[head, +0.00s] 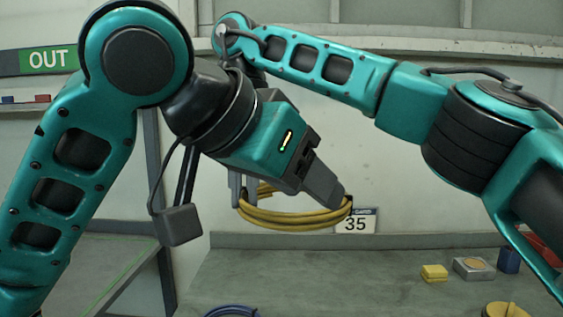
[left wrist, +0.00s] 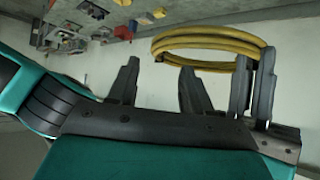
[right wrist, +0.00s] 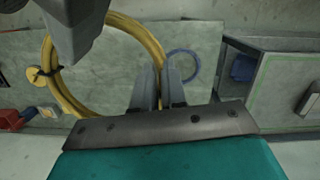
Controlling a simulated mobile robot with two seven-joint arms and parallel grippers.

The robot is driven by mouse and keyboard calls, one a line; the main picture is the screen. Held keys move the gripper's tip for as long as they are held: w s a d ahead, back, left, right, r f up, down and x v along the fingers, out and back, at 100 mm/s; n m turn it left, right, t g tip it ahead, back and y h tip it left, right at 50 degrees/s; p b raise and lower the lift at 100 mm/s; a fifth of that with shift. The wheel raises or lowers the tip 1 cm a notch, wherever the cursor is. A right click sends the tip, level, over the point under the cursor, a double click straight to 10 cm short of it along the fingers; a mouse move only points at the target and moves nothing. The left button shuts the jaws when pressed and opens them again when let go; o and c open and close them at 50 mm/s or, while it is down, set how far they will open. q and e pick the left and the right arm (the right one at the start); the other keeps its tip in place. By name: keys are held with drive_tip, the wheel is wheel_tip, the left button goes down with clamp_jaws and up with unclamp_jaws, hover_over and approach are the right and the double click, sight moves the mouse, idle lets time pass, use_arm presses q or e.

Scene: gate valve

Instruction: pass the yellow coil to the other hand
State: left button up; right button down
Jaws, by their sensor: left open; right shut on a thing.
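The yellow coil (head: 293,222) hangs in the air above the bench, in the middle of the head view. My right gripper (head: 237,188) is shut on its left side. In the right wrist view, the coil (right wrist: 62,92) loops left from the closed fingers (right wrist: 160,78). My left gripper (head: 338,194) is open, its fingers at the coil's right end in the head view. In the left wrist view, the near end of the coil (left wrist: 205,41) lies just beyond the open fingertips (left wrist: 160,75); I cannot tell whether they touch. The right fingers (left wrist: 254,65) grip its other end.
The grey bench (head: 340,280) holds a blue coil (head: 230,311), a yellow block (head: 434,272), a grey box (head: 474,268), a blue item (head: 508,260) and a yellow disc (head: 503,310). The bench's middle is clear.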

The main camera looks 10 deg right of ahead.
use_arm(q)
drive_tip(key=x, duration=0.7)
drive_tip(key=shift+w, duration=0.1)
drive_tip(key=shift+c, duration=0.2)
clamp_jaws()
use_arm(e)
drive_tip(key=c, duration=1.1)
unclamp_jaws()
